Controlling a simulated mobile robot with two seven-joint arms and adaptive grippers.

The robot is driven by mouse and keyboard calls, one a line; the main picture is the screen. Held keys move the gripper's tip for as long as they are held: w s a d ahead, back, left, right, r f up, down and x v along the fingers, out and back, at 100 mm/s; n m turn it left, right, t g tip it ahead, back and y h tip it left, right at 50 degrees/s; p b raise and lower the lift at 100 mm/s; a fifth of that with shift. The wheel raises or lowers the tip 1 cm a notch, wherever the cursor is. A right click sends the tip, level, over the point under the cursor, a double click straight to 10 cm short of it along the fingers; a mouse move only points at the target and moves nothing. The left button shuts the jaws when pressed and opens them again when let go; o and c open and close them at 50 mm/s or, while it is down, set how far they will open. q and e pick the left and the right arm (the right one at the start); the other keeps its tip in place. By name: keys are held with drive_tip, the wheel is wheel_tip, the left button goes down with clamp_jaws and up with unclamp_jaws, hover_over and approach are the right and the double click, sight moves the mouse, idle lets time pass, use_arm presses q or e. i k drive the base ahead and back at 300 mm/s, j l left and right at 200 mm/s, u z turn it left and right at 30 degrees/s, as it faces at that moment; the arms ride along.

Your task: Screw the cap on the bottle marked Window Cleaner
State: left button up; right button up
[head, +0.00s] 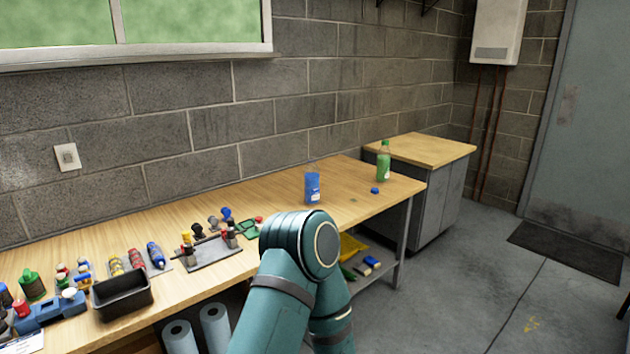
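A blue bottle (312,188) with a pale label stands upright on the workbench. Its neck looks bare, and its label is too small to read. A green bottle (384,165) with a pale label stands upright near the bench's right end. That label is also unreadable. A small blue cap (374,190) lies on the bench between the two bottles, apart from both and nearer the green one. One of my teal arms rises from the bottom centre, its bent joint in front of the bench's front edge. Neither gripper shows in the view.
The wooden workbench (345,208) runs along the block wall. A black bin (122,295), tools and small containers crowd its left half. A grey cabinet (440,190) stands beyond its right end. A lower shelf holds several items.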

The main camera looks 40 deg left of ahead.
sight(312, 171)
drive_tip(key=i+u, duration=0.15)
drive_tip(key=u, duration=0.3)
drive_tip(key=i+u, duration=0.1)
drive_tip(key=u, duration=0.35)
drive_tip(key=i+l+u, duration=0.15)
drive_tip(key=u, duration=0.3)
drive_tip(key=i+l+u, duration=0.25)
drive_tip(key=l+u, duration=0.2)
drive_tip(key=i+l+u, duration=0.1)
drive_tip(key=l+u, duration=0.15)
drive_tip(key=l, duration=0.15)
drive_tip(key=i+l+u, duration=0.15)
drive_tip(key=l, duration=0.3)
drive_tip(key=i+l+u, duration=0.1)
drive_tip(key=l, duration=0.35)
drive_tip(key=i+l+u, duration=0.15)
drive_tip(key=l, duration=0.35)
drive_tip(key=l+u, duration=0.1)
drive_tip(key=l, duration=0.35)
drive_tip(key=i+l, duration=0.1)
drive_tip(key=l, duration=0.6)
drive_tip(key=i+l, duration=0.1)
drive_tip(key=l, duration=0.65)
drive_tip(key=i+l, duration=0.1)
drive_tip(key=l, duration=0.6)
